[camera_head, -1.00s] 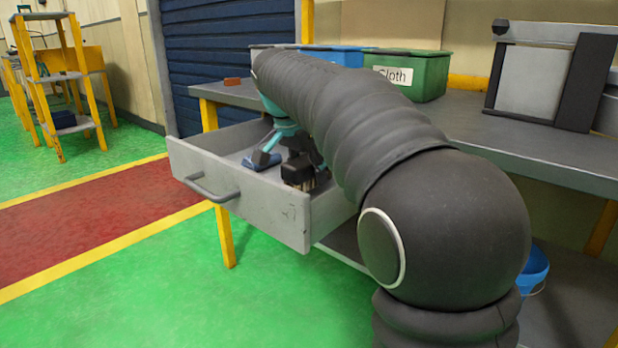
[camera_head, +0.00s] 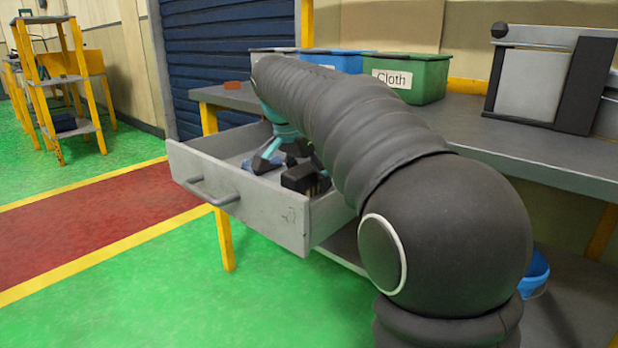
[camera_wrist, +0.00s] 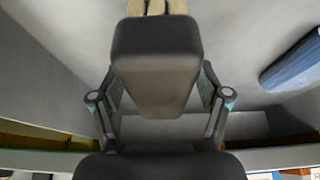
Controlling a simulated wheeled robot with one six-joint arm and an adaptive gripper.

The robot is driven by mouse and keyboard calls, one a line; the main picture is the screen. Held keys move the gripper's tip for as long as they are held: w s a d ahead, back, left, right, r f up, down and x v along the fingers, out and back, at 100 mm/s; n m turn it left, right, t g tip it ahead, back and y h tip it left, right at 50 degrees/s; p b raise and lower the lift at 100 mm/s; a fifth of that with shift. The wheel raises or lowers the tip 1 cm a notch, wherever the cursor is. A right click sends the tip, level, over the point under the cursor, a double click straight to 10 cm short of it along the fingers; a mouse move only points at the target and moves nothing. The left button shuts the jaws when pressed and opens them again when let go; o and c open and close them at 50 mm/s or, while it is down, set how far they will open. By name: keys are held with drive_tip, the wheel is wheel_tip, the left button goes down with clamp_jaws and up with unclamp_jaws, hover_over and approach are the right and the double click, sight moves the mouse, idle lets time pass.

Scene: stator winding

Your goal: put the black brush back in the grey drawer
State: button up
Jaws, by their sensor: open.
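The grey drawer (camera_head: 240,213) stands pulled out under the workbench in the head view. In the wrist view the brush (camera_wrist: 156,62) is a dark block between my fingers, bristles at the top edge. My gripper (camera_head: 277,158), with teal fingers, reaches down into the drawer and is open around the brush. My arm hides part of the drawer. I cannot tell whether the brush rests fully on the drawer floor.
A blue object (camera_wrist: 296,62) lies in the drawer beside the brush. On the workbench (camera_head: 480,132) are a green bin (camera_head: 420,78) labelled Cloth, a blue bin (camera_head: 340,60) and a small orange-brown block (camera_head: 232,85). The floor before the drawer is clear.

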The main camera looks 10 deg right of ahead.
drive_tip(key=p+v, duration=0.2)
drive_tip(key=v, duration=0.9)
drive_tip(key=shift+r+p, duration=0.3)
drive_tip(key=shift+p, duration=0.05)
idle(0.6)
